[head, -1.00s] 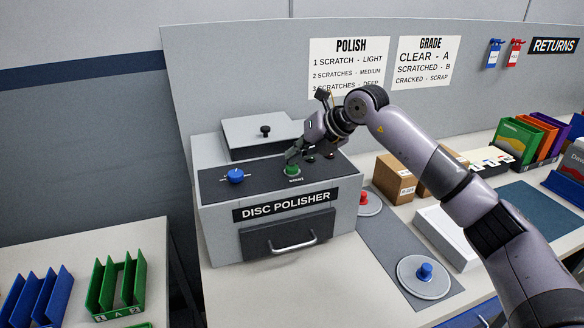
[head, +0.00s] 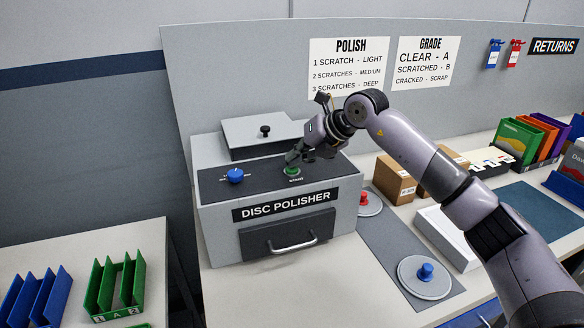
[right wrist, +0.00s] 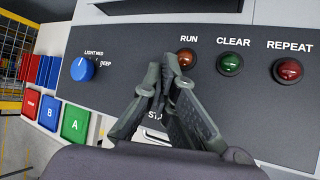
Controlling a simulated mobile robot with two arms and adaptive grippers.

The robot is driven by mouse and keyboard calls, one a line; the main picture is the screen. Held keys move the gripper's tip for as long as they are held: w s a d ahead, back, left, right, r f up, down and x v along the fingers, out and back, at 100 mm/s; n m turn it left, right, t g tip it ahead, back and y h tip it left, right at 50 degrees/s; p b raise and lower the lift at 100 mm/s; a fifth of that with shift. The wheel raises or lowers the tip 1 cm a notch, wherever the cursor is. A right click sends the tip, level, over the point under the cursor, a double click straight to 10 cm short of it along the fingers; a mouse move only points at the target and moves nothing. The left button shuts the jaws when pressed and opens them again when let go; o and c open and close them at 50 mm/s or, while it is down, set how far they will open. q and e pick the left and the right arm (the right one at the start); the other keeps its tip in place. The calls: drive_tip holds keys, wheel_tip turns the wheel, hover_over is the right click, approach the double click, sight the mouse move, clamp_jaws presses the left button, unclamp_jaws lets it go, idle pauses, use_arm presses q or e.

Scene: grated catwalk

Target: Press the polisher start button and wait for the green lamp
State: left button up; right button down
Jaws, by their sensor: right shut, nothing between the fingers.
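The grey disc polisher (head: 216,222) stands on the bench with a dark sloped top panel. Its green start button (head: 292,170) sits near the middle of that panel. My right gripper (head: 292,160) is shut and empty, its fingertips right at the button; I cannot tell whether they touch it. In the right wrist view the shut fingers (right wrist: 168,62) hide the button and part of the START label. There the RUN lamp (right wrist: 186,58) is dull amber, the green CLEAR lamp (right wrist: 231,63) looks dark and the REPEAT lamp (right wrist: 288,70) is dull red. My left gripper is out of view.
A blue dial (head: 236,175) is left of the button. A raised lid (head: 262,136) stands behind the panel. Cardboard boxes (head: 395,182) and a round plate with a blue knob (head: 424,277) are to the right. Green racks (head: 118,285) stand on the left table.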

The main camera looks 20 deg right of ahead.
drive_tip(key=shift+f, duration=0.5)
idle(0.4)
drive_tip(key=shift+r+p, duration=0.7)
drive_tip(key=shift+r, duration=0.65)
wheel_tip(320, 180, up, 5)
drive_tip(key=p, duration=0.3)
